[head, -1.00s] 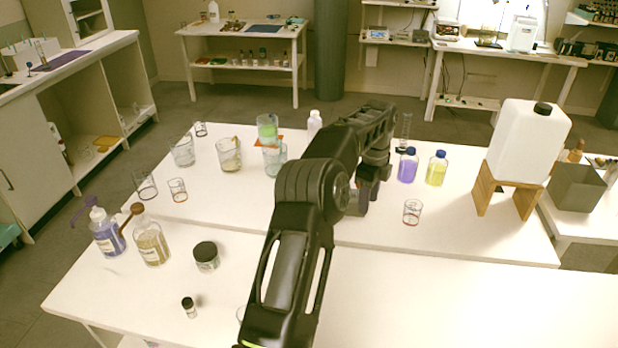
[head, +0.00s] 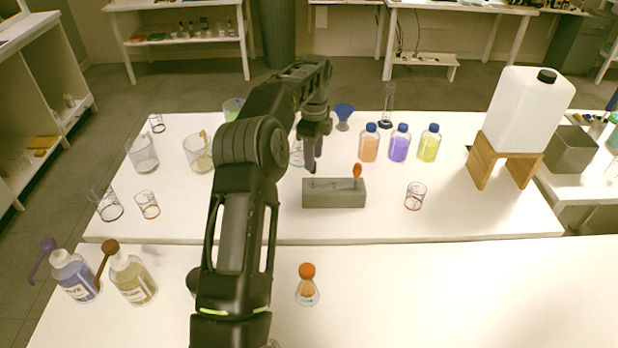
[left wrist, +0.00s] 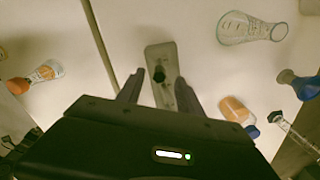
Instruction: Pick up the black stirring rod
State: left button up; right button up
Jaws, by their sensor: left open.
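In the left wrist view the holder (left wrist: 158,52) lies below my gripper. A small black knob (left wrist: 160,74), which looks like the top of the black stirring rod, shows on it between my fingers. My left gripper (head: 311,164) is above and slightly behind the holder; in the wrist view its fingers (left wrist: 158,79) are apart, one on each side of the knob, with a gap visible. The rod's shaft is hidden. My right gripper is out of view.
Orange, purple (head: 399,145) and yellow (head: 429,145) liquid bottles stand behind the holder to the right, near a blue funnel (head: 343,113). A small beaker (head: 415,196) is right of it. An orange-stoppered flask (head: 307,288) stands on the near table. The near table's right side is clear.

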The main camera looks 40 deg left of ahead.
aim_at(314, 173)
pick_arm(q)
jog(key=shift+f, duration=1.35)
jog(key=shift+f+p, duration=0.4)
jog(key=shift+f, duration=0.05)
notch_tip(314, 173, down, 4)
jog(key=shift+d+r+p, duration=0.1)
jog(key=shift+r+p, duration=0.1)
jog(key=shift+p, duration=0.35)
jog(key=shift+f, duration=0.35)
